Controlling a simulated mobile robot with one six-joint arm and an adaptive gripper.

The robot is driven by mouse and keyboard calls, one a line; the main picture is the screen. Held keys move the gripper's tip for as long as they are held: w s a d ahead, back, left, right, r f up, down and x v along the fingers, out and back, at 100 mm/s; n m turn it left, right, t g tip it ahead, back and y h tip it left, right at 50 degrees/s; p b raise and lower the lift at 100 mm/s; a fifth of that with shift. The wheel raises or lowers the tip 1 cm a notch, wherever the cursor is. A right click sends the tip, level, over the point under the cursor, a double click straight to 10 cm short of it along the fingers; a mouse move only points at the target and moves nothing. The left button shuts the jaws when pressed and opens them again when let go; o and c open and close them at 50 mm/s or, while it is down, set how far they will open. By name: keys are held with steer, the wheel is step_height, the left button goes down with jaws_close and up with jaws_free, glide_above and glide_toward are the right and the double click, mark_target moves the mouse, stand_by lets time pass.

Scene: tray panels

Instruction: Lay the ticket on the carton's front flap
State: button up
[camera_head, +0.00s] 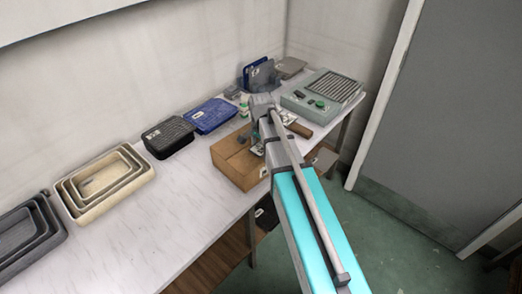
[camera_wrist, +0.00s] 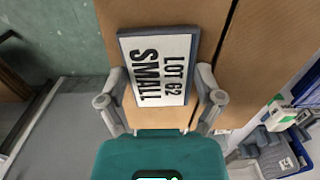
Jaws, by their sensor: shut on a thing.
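The ticket (camera_wrist: 160,72) is a flat white card with a dark edge, printed "LOT 62 SMALL". My gripper (camera_wrist: 160,90) is shut on it, one finger at each side. In the wrist view the ticket lies over a brown cardboard panel (camera_wrist: 150,14) of the carton; I cannot tell whether it touches. A dark seam separates this panel from another brown panel (camera_wrist: 275,45) at the right. In the head view the carton (camera_head: 238,172) stands on the table, and my arm hides part of it and most of the gripper. A brown flap (camera_head: 300,130) sticks out at the right.
The white table (camera_head: 180,215) runs along the wall. Nested cream trays (camera_head: 108,185), grey trays (camera_head: 25,232), a black case (camera_head: 168,138) and a blue tray (camera_head: 210,115) stand left of the carton. A grey-green device (camera_head: 320,95) stands behind it. Green floor lies right.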

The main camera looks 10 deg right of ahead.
mark_target(261, 147)
steer(key=shift+f, duration=0.3)
steer(key=o, duration=0.7)
steer(key=shift+r, duration=0.2)
step_height(261, 147, up, 12)
steer(key=p, duration=1.2)
stand_by(0.7)
steer(key=s+n, duration=0.3)
steer(key=s, duration=0.2)
steer(key=s+n, duration=0.4)
steer(key=s, duration=0.1)
steer(key=s+n, duration=0.3)
steer(key=s, duration=0.2)
steer(key=shift+s+d+n, duration=0.2)
steer(key=shift+s+n, duration=0.2)
